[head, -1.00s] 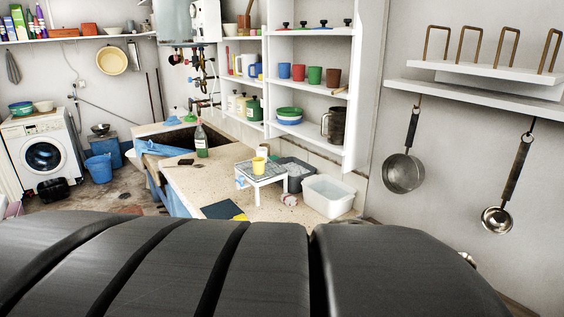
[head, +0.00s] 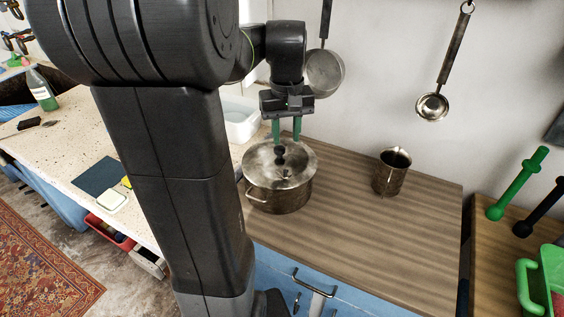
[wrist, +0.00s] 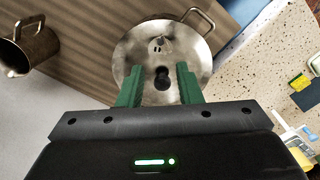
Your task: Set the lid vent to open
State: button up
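A metal pot (head: 279,198) stands on the wooden counter with a round metal lid (head: 300,165) on it. The lid also fills the upper middle of the wrist view (wrist: 195,55). A black knob (wrist: 162,83) stands at its centre. A small metal vent piece (wrist: 160,45) with dark slots sits between the knob and the rim. I cannot tell its setting. My gripper (head: 286,141) points down above the lid, its two green fingers apart and empty. In the wrist view the fingertips (wrist: 159,70) appear on either side of the knob; contact is not visible.
A metal mug (head: 390,173) stands to the right of the pot on the wooden counter (head: 350,220). A ladle (head: 432,106) and a saucepan (head: 325,72) hang on the wall behind. A white tub (head: 241,120) stands behind my arm. The counter right of the pot is mostly clear.

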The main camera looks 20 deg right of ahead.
aim_at(285, 171)
notch_tip(285, 171, down, 11)
jog(key=shift+w, duration=0.1)
dwell(0.3)
